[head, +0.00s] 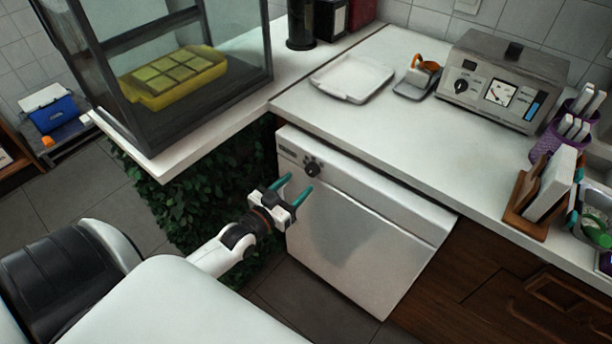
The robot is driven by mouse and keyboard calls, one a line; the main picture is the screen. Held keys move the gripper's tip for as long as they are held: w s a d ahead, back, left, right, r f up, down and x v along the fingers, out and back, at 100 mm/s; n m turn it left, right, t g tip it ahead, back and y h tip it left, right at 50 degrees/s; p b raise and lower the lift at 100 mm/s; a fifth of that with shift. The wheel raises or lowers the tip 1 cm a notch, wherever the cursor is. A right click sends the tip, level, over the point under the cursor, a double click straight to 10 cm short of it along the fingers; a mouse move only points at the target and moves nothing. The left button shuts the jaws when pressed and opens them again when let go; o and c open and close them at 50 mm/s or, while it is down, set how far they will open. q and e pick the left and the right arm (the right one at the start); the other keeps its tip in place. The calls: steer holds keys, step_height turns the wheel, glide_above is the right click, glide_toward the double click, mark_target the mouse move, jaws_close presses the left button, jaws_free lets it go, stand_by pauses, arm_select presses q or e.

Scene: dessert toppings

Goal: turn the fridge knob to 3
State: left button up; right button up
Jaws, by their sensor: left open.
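The fridge (365,235) is a white front under the counter, in the middle of the head view. Its black knob (312,168) sits on the upper left of the front. The numbers around the knob are too small to read. My left gripper (293,187) has teal fingertips and is open and empty. It is just below and to the left of the knob, with its fingers pointing toward the fridge front. I cannot tell whether a fingertip touches the front. My right gripper is not in view.
The white counter (440,150) overhangs the fridge. On it are a white tray (352,79), a grey appliance with its own dial (502,82) and a wooden holder (530,207). A glass case (235,70) stands at the left, above a leafy green panel (200,195).

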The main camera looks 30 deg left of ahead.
mark_target(309, 173)
arm_select(q)
steer(key=w, duration=0.4)
steer(key=shift+w+d, duration=0.15)
steer(key=shift+w, duration=0.2)
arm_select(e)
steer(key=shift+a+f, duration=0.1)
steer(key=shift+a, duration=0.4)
arm_select(q)
steer(key=c, duration=1)
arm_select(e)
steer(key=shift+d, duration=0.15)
